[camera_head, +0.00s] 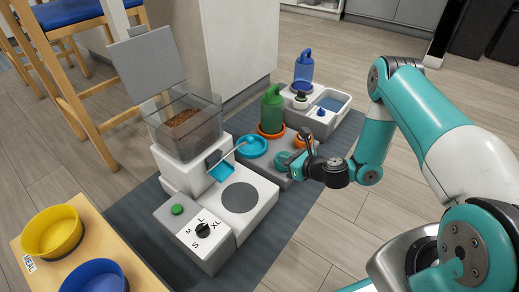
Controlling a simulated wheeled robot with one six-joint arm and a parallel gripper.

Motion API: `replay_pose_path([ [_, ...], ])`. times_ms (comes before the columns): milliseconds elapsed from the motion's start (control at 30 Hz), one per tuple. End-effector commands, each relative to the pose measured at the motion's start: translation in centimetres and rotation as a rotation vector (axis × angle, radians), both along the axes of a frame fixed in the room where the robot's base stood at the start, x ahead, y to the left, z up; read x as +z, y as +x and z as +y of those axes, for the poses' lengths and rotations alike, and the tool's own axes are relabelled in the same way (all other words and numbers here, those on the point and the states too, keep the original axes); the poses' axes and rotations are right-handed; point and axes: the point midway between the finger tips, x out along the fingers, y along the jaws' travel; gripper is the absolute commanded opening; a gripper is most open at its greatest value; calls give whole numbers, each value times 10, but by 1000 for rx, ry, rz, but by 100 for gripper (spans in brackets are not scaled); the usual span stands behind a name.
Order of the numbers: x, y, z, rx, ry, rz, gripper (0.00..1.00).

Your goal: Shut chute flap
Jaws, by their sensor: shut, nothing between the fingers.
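The pet feeder (180,175) is a white machine with a clear hopper of brown kibble. A bright blue chute flap (222,171) sticks out, tilted, at the front of the feeder, above a round grey pad. A thin pale bar shows beside it. It appears open. My gripper (288,159) is to the right of the flap, apart from it, over the grey station. It is shut and looks empty. Its fingertips are small and hard to make out here.
The hopper's grey lid (150,59) stands raised. A dial panel (204,229) with a green button is at the front. A blue bowl (252,146) and green bottle (271,108) stand between feeder and arm. A wooden stand (92,228) holds yellow and blue bowls.

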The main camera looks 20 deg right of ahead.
Motion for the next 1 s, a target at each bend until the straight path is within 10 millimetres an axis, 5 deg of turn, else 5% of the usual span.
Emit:
replay_pose_path([
  [333,-32,60,37,6,-4,-7,0],
  [500,-20,81,48,4,-3,-7,0],
  [1000,-11,92,54,0,-1,0,0],
])
